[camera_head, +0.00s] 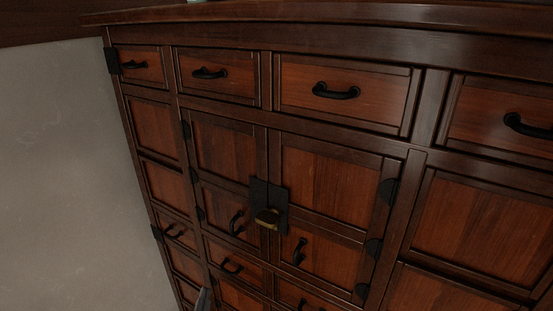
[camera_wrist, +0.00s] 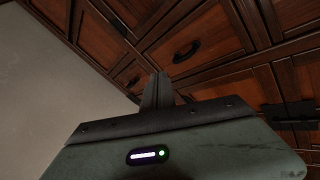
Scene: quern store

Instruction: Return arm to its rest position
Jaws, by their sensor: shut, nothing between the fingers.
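My gripper (camera_wrist: 157,90) shows in the wrist view with its two dark fingers together and nothing between them. It points toward the front of a dark reddish wooden cabinet (camera_wrist: 222,80), apart from it as far as I can tell. In the head view the cabinet (camera_head: 430,90) fills most of the picture. A small grey piece at the bottom edge there, left of centre, may be part of my arm or gripper. The rest of the arm is hidden.
The cabinet has a top row of drawers with black handles (camera_head: 336,91). Below are two shut doors with a brass-coloured lock (camera_head: 267,217) on a black plate. A pale grey wall (camera_head: 70,180) lies to the left.

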